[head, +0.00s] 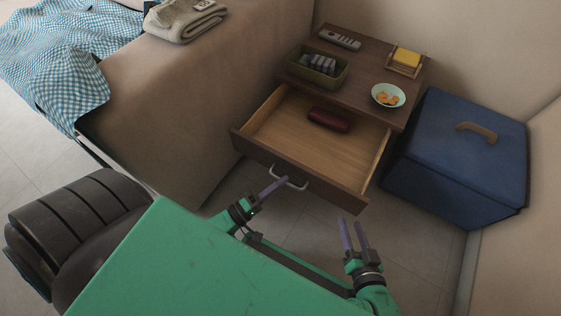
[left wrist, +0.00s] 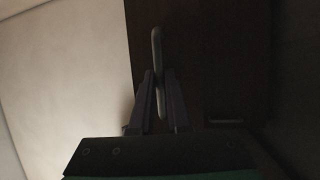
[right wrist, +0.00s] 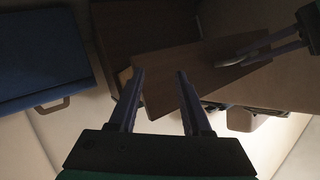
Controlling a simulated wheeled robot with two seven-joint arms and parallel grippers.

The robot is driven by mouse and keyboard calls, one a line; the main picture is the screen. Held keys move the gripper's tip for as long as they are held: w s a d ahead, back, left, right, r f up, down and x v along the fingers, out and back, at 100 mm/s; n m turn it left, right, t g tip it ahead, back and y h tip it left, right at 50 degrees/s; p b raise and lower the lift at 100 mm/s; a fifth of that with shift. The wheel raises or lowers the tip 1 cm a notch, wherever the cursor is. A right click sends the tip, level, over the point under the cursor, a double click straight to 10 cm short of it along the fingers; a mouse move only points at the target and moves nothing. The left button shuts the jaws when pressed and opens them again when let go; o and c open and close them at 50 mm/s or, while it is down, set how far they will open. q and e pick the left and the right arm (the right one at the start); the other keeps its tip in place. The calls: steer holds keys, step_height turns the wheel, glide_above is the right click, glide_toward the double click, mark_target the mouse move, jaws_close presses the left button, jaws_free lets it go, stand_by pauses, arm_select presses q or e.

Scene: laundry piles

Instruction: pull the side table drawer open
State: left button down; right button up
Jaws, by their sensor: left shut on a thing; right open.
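The side table (head: 360,95) is dark brown wood, and its drawer (head: 290,130) stands well open with its light wooden inside showing. A dark red case (head: 329,119) lies in the drawer near its back. The metal drawer handle (head: 289,178) is on the drawer front. My left gripper (head: 276,187) is shut on the handle; the left wrist view shows the handle (left wrist: 156,45) between its fingers. My right gripper (head: 353,233) is open and empty, in front of and below the drawer's right corner. The right wrist view shows its spread fingers (right wrist: 160,90).
On the tabletop are a remote (head: 339,39), an olive bin of rolled items (head: 318,67), a bowl with orange pieces (head: 388,95) and a yellow block in a holder (head: 406,58). A blue lidded box (head: 455,150) stands right; a sofa (head: 200,100) stands left.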

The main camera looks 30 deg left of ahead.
arm_select(q)
steer(key=c, duration=0.9)
jaws_free()
steer(key=shift+a, duration=0.1)
steer(key=v, duration=1.4)
steer(key=shift+s+a, duration=0.1)
steer(key=shift+s, duration=0.2)
